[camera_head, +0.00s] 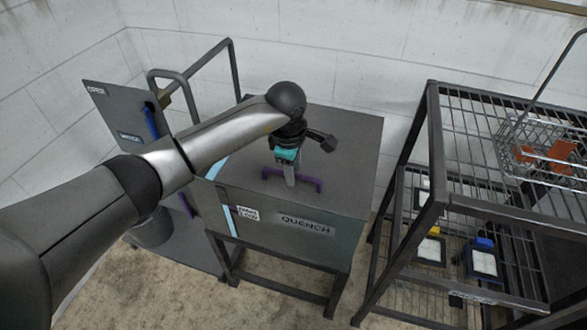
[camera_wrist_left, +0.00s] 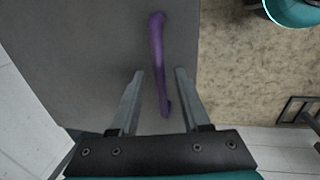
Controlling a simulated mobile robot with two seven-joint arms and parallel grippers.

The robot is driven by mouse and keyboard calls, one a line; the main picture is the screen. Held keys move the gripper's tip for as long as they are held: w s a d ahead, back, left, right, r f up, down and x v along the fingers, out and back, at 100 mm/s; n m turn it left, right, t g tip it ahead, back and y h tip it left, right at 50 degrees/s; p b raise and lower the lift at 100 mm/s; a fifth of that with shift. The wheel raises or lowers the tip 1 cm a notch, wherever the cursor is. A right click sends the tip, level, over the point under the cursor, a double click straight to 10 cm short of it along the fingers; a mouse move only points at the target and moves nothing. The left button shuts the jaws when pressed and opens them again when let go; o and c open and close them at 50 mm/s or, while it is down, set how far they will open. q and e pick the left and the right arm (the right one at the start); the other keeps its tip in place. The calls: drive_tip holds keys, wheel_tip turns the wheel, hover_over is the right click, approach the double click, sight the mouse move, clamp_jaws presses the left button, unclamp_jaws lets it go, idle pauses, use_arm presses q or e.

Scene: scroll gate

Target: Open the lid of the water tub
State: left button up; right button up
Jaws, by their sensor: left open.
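The water tub (camera_head: 300,228) is a dark grey box marked QUENCH on a black stand. Its flat grey lid (camera_head: 345,135) lies shut on top. A purple bar handle (camera_head: 312,183) stands near the lid's front edge; it also shows in the left wrist view (camera_wrist_left: 157,50). My left gripper (camera_head: 290,183) points down at the handle. In the left wrist view its two fingers (camera_wrist_left: 160,75) are open, one on each side of the handle, with gaps showing. Whether the fingertips reach down to the handle's height is unclear. My right gripper is not in view.
A black wire rack (camera_head: 440,190) stands close on the right, with a wire basket (camera_head: 545,150) holding orange pieces on it. A grey panel (camera_head: 115,110) and a bent rail (camera_head: 232,65) stand at the left. A white wall (camera_head: 345,45) is behind.

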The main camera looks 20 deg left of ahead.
use_arm(q)
drive_tip(key=shift+c, duration=0.2)
clamp_jaws()
idle(1.1)
